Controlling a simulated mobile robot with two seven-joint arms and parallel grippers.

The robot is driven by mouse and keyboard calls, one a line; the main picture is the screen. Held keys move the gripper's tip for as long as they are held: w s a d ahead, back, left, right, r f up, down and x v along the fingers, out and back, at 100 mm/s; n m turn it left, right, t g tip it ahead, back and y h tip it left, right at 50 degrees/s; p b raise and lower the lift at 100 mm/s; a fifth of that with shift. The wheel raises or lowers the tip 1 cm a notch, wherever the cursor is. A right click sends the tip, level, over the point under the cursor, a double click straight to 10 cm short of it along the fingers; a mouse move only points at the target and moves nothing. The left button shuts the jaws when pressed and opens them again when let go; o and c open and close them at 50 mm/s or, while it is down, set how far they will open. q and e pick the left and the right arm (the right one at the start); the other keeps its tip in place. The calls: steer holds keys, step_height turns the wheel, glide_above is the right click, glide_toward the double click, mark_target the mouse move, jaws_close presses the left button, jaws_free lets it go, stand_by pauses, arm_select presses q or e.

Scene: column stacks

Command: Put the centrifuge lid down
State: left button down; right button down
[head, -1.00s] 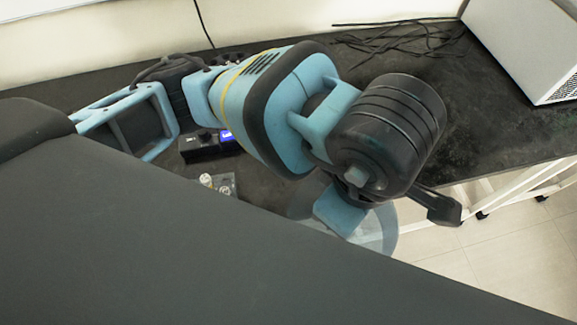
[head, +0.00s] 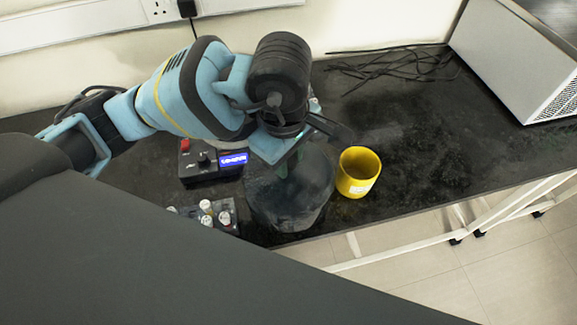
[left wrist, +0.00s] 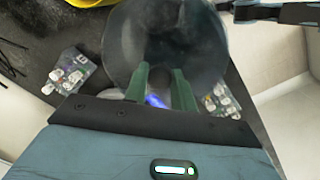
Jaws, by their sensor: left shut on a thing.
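The centrifuge lid (head: 292,205) is a smoky see-through round cover. In the head view it hangs in front of my left gripper (head: 283,160), over the front edge of the dark bench. In the left wrist view the lid (left wrist: 165,35) fills the top middle. The green fingers of my left gripper (left wrist: 160,85) are shut on its handle, which is mostly hidden. I cannot tell whether the lid touches the bench. A dark and blue part, perhaps of my right gripper (left wrist: 280,12), shows at the top right of the wrist view; its jaws are unclear.
A yellow cup (head: 358,172) stands just right of the lid. A black control box (head: 208,162) with a lit blue display and a tube rack (head: 215,215) are on the left. Another rack (left wrist: 68,70) shows in the wrist view. Black cables (head: 395,65) lie behind; right of the cup is clear.

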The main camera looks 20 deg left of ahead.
arm_select(q)
steer(key=shift+f, duration=0.1)
steer(key=shift+f, duration=1.7)
steer(key=c, duration=1.1)
jaws_free()
steer(key=shift+c, duration=0.2)
arm_select(e)
steer(key=shift+r, duration=0.1)
arm_select(q)
steer(key=shift+r, duration=0.15)
steer(key=r, duration=0.8)
steer(key=s+r+p, duration=0.1)
steer(key=r, duration=0.2)
steer(key=shift+a+r, duration=0.15)
steer(key=shift+r, duration=0.25)
arm_select(e)
steer(key=shift+w+r, duration=0.45)
steer(key=shift+r, duration=0.05)
arm_select(q)
steer(key=shift+f, duration=0.1)
arm_select(e)
steer(key=shift+s, duration=0.15)
